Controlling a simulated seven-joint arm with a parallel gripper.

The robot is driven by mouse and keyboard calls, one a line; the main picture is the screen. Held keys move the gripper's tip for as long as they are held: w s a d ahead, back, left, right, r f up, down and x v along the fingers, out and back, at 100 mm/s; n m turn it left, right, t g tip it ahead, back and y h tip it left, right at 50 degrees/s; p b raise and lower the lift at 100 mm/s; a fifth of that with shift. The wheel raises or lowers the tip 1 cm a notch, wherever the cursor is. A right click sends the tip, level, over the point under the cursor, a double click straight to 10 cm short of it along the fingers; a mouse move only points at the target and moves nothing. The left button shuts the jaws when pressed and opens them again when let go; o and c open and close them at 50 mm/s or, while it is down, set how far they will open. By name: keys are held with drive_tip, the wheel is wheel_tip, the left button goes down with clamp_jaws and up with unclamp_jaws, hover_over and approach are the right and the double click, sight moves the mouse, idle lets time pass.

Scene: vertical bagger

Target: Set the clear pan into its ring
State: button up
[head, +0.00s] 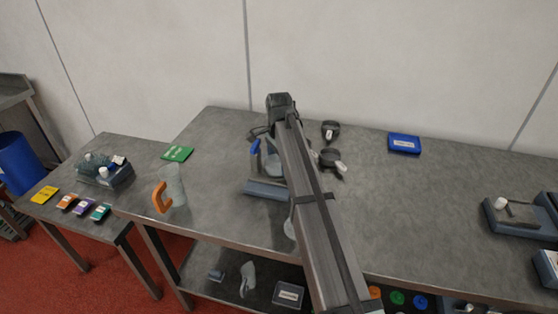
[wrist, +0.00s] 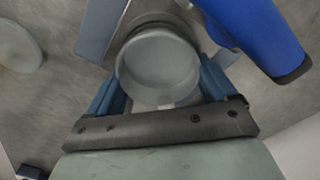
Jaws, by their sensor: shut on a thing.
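The clear pan (wrist: 158,66), a round, greyish, see-through cup, lies between the blue fingers of my gripper (wrist: 161,82) in the wrist view. The fingers are shut on its sides. A dark, ring-like part (wrist: 132,15) shows just beyond the pan's far edge; most of it is hidden, and I cannot tell whether the pan sits inside it or above it. In the head view my arm covers the gripper and most of the bagger stand (head: 265,190).
A blue lever (wrist: 258,30) is close to the right finger; it also shows in the head view (head: 255,147). A clear jug with an orange handle (head: 161,197) stands left of the stand. Dark scoop-like things (head: 331,130) and a blue box (head: 404,143) lie behind and right. The table's right-centre is clear.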

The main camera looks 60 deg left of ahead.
drive_tip(key=shift+f, duration=0.1)
drive_tip(key=o, duration=1)
drive_tip(key=shift+c, duration=0.2)
drive_tip(key=shift+r, duration=3.55)
